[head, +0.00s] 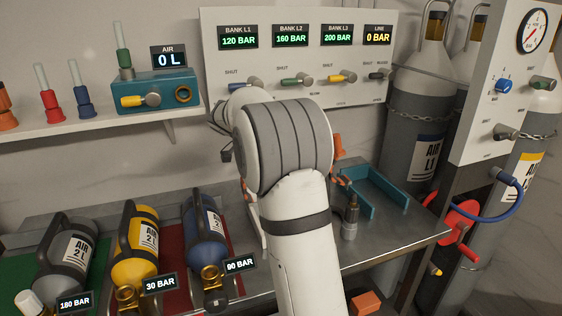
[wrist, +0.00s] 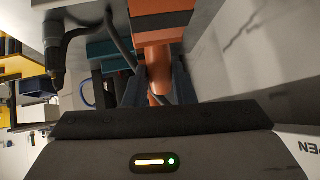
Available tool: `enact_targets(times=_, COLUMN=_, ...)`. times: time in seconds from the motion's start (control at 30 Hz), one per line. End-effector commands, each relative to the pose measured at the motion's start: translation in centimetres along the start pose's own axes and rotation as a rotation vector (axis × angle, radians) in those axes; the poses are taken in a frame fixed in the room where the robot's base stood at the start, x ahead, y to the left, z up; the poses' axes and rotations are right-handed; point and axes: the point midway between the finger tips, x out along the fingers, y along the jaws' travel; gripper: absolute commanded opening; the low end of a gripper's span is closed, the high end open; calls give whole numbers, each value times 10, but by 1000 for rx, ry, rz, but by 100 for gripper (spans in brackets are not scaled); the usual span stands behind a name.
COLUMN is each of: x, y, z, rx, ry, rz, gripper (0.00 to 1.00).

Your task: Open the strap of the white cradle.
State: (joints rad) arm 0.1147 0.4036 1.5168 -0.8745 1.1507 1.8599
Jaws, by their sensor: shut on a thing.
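My gripper (wrist: 157,86) shows in the wrist view, its two dark fingers closed on either side of an orange rounded piece (wrist: 158,58). Above that piece is a larger orange block (wrist: 160,20). I cannot tell whether the orange piece belongs to the strap. In the head view my arm hides the gripper; an orange part (head: 338,147) shows just right of the arm. The white cradle is not clearly seen. A white surface with dark letters ending in "EN" shows at the lower right of the wrist view.
Grey, yellow and blue cylinders (head: 205,236) lie at the left of the bench. A teal tray (head: 400,187) and a dark upright fitting (head: 351,215) are at the right. A gauge panel (head: 290,90) stands behind, with a teal box (head: 155,92) on the shelf.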

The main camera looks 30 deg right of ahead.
Motion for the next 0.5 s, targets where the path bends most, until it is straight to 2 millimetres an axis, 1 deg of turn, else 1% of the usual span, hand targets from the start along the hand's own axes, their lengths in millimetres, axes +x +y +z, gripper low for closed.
enact_targets(times=0.03, x=2, y=0, z=4, rx=-1, ry=-4, rz=1, gripper=0)
enact_targets(times=0.43, x=7, y=4, z=0, rx=5, ry=-2, rz=16, gripper=0)
enact_targets(times=0.47, x=8, y=5, z=0, rx=5, ry=-3, rz=17, gripper=25)
enact_targets(times=0.5, x=8, y=5, z=0, rx=5, ry=-2, rz=18, gripper=29)
